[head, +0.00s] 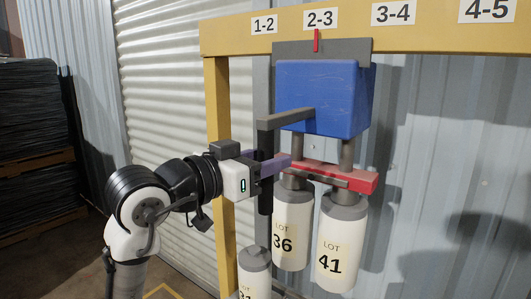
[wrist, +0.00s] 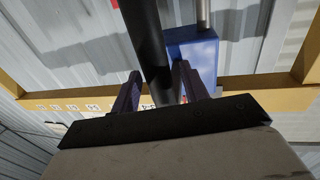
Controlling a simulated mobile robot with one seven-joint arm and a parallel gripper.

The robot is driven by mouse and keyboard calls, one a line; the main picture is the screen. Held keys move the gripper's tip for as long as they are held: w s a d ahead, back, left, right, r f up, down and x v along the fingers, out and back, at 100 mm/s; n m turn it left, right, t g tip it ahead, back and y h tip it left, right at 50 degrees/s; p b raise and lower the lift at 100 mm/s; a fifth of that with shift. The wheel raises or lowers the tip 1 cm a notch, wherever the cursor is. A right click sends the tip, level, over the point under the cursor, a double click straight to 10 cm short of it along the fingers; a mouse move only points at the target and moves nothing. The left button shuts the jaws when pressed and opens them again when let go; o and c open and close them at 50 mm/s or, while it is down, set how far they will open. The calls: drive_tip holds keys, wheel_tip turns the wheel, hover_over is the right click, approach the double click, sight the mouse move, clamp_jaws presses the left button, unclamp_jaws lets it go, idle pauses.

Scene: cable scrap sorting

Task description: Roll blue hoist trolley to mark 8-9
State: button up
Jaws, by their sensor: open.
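The blue hoist trolley (head: 318,98) hangs from the yellow beam (head: 420,32). Its red pointer (head: 317,40) stands at the 2-3 plate (head: 321,18). A grey arm on the trolley's left carries a black upright handle (head: 265,138). My gripper (head: 280,161) is at the handle's mid-height, with its purple fingers level. In the wrist view the open fingers (wrist: 158,72) stand on either side of the black bar (wrist: 146,35), and I cannot tell whether either touches it. No 8-9 mark is readable in either view.
Plates 1-2 (head: 264,25), 3-4 (head: 393,13) and 4-5 (head: 487,10) line the beam. Below the trolley are a red bar (head: 355,180) and white cylinders marked LOT 36 (head: 291,225) and LOT 41 (head: 341,240). Another cylinder (head: 255,272) stands lower. A yellow post (head: 217,100) is at left.

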drive_tip(key=shift+w+d, duration=0.1)
drive_tip(key=shift+c, duration=0.5)
clamp_jaws()
drive_tip(key=shift+d, duration=0.1)
